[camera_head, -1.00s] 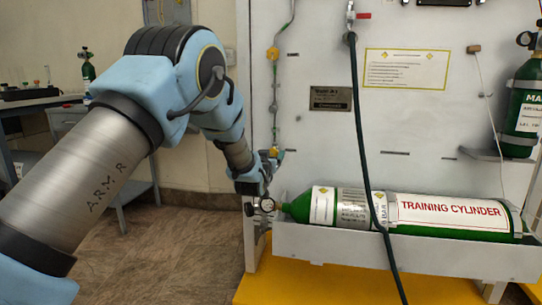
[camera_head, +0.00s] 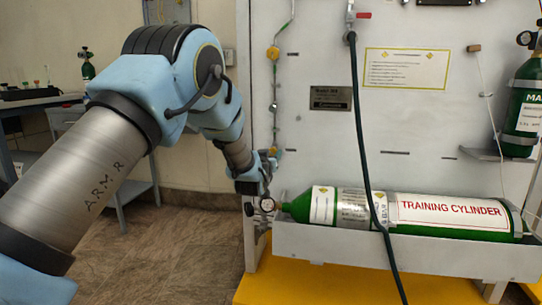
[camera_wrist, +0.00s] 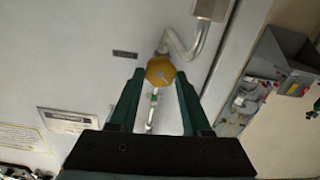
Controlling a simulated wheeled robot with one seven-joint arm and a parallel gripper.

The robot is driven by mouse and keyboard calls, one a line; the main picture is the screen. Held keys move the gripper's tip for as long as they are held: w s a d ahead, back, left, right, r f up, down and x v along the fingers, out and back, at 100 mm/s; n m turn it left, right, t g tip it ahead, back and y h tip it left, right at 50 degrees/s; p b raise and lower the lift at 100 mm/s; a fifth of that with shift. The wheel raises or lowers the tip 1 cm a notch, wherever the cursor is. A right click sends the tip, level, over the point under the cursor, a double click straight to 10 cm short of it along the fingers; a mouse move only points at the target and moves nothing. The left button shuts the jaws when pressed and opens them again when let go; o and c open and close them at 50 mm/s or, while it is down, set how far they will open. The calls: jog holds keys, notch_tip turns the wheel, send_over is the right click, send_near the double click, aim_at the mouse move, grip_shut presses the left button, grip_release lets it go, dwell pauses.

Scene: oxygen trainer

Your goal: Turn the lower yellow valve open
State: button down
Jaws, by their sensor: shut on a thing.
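The lower yellow valve (camera_head: 278,151) is on the pipe at the left edge of the white panel, with my gripper (camera_head: 270,158) at it and partly hiding it. In the wrist view its round yellow knob (camera_wrist: 160,71) sits between the two dark green fingertips of my gripper (camera_wrist: 160,76). The fingers are shut on the knob, one on each side. A small pale mark shows on the knob's face. The upper yellow valve (camera_head: 273,53) is higher on the same pipe, clear of my arm.
A green training cylinder (camera_head: 450,213) lies in a grey trough (camera_head: 400,250) right of my gripper, with a gauge (camera_head: 267,204) just below the gripper. A dark hose (camera_head: 364,150) hangs in front of the panel. Open floor (camera_head: 160,245) lies to the left.

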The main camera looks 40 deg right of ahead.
jog(key=n+b, duration=0.1)
jog(key=n, duration=0.1)
jog(key=n+b, duration=0.1)
jog(key=n, duration=0.1)
jog(key=shift+w+a+f+n+b, duration=0.1)
jog(key=shift+w+f+n+b, duration=0.05)
jog(key=shift+n+b, duration=1)
jog(key=shift+n, duration=1.15)
jog(key=shift+c, duration=1.8)
grip_release()
jog(key=p+v, duration=0.1)
jog(key=v, duration=0.9)
jog(key=shift+s+a, duration=0.2)
jog(key=shift+a, duration=0.15)
